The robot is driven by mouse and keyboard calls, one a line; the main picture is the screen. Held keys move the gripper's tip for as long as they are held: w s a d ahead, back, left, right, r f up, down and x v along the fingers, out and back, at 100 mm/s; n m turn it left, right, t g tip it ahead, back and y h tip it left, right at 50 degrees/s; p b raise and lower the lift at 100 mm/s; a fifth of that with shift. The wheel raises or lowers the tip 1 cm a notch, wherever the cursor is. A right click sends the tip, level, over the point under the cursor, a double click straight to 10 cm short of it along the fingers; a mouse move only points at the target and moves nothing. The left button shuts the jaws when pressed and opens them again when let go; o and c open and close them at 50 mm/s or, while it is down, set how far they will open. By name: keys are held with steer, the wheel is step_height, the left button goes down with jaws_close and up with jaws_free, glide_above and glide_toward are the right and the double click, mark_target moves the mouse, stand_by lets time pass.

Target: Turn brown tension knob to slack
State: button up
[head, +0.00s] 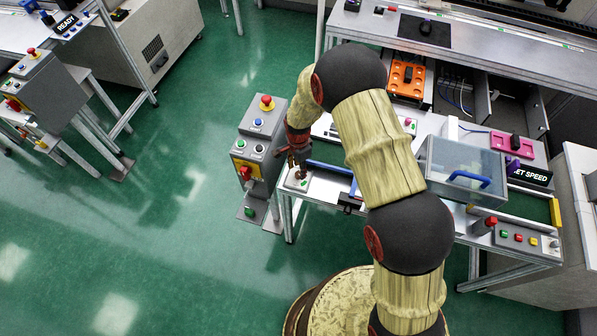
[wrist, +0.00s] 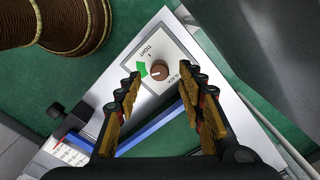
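The brown tension knob (wrist: 159,70) is a small round knob on a light grey plate (wrist: 168,40) in the wrist view. The word TIGHT stands above it to the left, and a partly covered word, seemingly SLACK, is to its right. A green mark (wrist: 142,69) lies just left of the knob. A light pointer line shows on the knob, but its exact direction is hard to read. My gripper (wrist: 160,78) is open, with one finger on each side of the knob, apart from it. In the head view my gripper (head: 296,160) hangs over the plate at the bench's left end.
A blue bar (wrist: 150,132) runs along the bench beside the plate. A grey control box (head: 258,140) with a red-and-yellow button stands left of my gripper in the head view. A clear-walled box (head: 465,172) is on the bench to the right.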

mark_target(298, 176)
steer(key=shift+f, duration=1.4)
steer(key=shift+c, duration=0.7)
steer(key=c, duration=0.8)
jaws_close()
